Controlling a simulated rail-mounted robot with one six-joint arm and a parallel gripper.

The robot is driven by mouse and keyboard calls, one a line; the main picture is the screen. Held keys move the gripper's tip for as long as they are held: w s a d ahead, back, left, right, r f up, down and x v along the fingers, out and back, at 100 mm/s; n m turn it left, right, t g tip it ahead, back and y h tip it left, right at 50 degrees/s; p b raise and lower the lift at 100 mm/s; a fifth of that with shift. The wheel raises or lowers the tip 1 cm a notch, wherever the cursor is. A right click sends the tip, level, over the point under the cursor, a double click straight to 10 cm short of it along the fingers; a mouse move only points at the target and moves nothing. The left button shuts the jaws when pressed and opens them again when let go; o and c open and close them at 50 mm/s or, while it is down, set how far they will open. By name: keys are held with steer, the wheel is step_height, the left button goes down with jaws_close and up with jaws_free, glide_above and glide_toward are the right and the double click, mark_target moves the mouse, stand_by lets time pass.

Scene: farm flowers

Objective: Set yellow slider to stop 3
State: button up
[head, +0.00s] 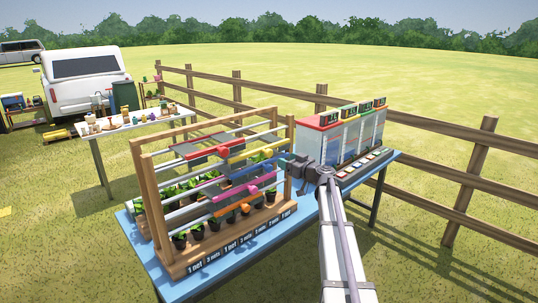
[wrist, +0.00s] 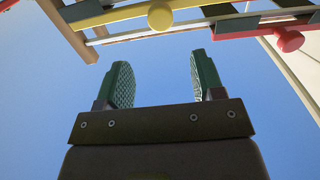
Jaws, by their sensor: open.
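The yellow slider (head: 264,153) sits on an upper rail of the wooden rack, toward its right end in the head view. In the wrist view the yellow slider (wrist: 110,18) crosses the top, with its round yellow knob (wrist: 160,17) above the gap between my fingers. My gripper (head: 286,163) is at the right end of the rack, close to the yellow slider. In the wrist view my gripper (wrist: 165,70) is open and empty, its green fingers apart from the knob. I cannot read any stop marks for the yellow slider.
A red slider (head: 202,154) is left of the yellow one; a red knob (wrist: 289,40) shows at the right in the wrist view. Magenta (head: 242,194) and orange (head: 246,209) sliders lie lower, above potted plants. A coloured-top cabinet (head: 338,140) stands right of my gripper.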

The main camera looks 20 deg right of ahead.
mark_target(270, 153)
steer(key=x, duration=1.1)
steer(key=shift+a+f, duration=0.1)
steer(key=shift+f, duration=0.05)
